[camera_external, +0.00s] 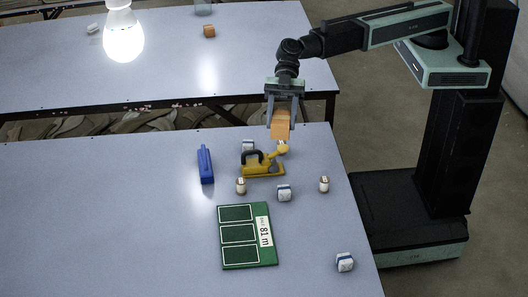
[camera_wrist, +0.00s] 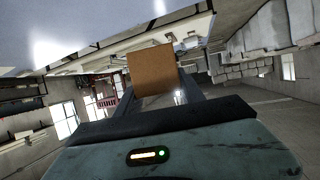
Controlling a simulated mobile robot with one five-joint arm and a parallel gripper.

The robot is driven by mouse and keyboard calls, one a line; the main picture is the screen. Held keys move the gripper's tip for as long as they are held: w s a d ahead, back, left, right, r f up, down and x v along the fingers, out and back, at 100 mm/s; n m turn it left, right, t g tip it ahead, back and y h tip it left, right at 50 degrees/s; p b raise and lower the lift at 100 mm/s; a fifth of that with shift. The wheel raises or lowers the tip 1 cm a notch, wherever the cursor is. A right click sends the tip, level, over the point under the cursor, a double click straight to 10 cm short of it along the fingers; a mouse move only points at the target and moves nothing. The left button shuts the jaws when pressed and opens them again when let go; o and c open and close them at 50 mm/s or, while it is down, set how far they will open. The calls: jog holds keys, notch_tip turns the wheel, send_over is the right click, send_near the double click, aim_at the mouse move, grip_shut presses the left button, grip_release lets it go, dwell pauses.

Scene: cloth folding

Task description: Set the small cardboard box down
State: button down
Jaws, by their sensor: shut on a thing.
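The small cardboard box (camera_external: 281,124) is orange-brown and hangs between the fingers of my gripper (camera_external: 284,108), which is shut on it. In the outside view the box appears just above and behind the yellow tool; its exact height over the table is hard to tell. In the wrist view the box (camera_wrist: 153,70) shows as a brown square face between my gripper's fingers (camera_wrist: 160,92). The near table (camera_external: 120,210) has a pale grey top.
A yellow tool with a black handle (camera_external: 262,168) lies just below the box in the picture. Around it are a blue tool (camera_external: 205,164), white blocks (camera_external: 284,193), small bottles (camera_external: 324,184) and a green board (camera_external: 240,250). The table's left side is clear. Another small box (camera_external: 209,31) sits on the far table.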

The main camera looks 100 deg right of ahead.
jog(key=w+d+f+m+t+h+b, duration=0.1)
jog(key=w+d+f+m+t+b, duration=0.1)
jog(key=w+d+f+b, duration=0.75)
jog(key=w+d+f+m+t+h+b, duration=0.15)
jog(key=w+d+f+b, duration=0.45)
jog(key=d, duration=0.6)
jog(key=w+d+f+m+t+b, duration=0.1)
jog(key=w+d+f+b, duration=0.15)
jog(key=d, duration=0.45)
jog(key=w+d+f+m+t+h+b, duration=0.1)
jog(key=w+d+f+b, duration=0.2)
jog(key=d, duration=0.5)
jog(key=w+d+f+m+t+b, duration=0.1)
jog(key=w+d+f+b, duration=0.15)
jog(key=d+f, duration=0.35)
jog(key=f+b, duration=0.6)
jog(key=b, duration=0.1)
jog(key=d+f+b, duration=0.1)
jog(key=f+b, duration=0.2)
jog(key=b, duration=0.1)
jog(key=shift+s, duration=0.3)
jog(key=shift+r, duration=0.3)
jog(key=shift+f, duration=0.25)
jog(key=c, duration=0.7)
grip_release()
jog(key=shift+r, duration=0.15)
